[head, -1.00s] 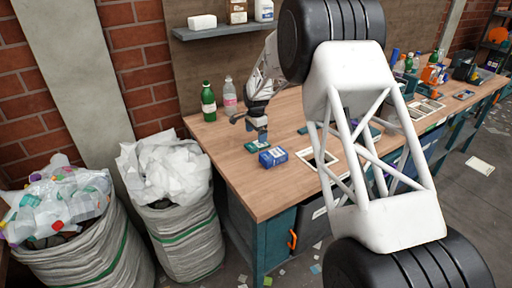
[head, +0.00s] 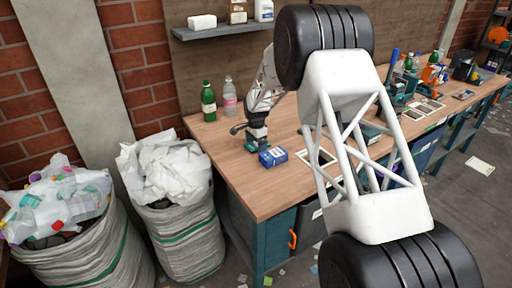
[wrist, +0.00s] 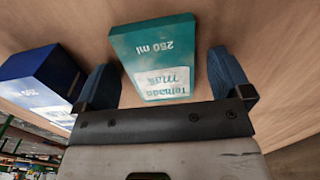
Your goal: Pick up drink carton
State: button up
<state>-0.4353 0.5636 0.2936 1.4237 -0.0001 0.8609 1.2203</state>
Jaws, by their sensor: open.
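A teal carton (wrist: 155,60) printed "250 ml" lies on the wooden table, between the two fingers of my gripper (wrist: 162,88) in the wrist view. My gripper is open, with a visible gap between the carton and the right finger; the left finger is close beside the carton. In the head view my gripper (head: 256,144) is low over the table and hides most of the teal carton. A blue carton (head: 273,157) lies just right of it; it shows at the left of the wrist view (wrist: 38,82), outside the left finger.
A green bottle (head: 208,101) and a clear pink-labelled bottle (head: 229,98) stand at the table's back left. Full waste sacks (head: 175,190) stand left of the table. The table's front left is clear.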

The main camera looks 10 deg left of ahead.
aim_at(256, 145)
jog(key=shift+c, duration=0.5)
jog(key=c, duration=0.9)
jog(key=shift+r, duration=0.15)
notch_tip(256, 145, up, 10)
dwell(0.5)
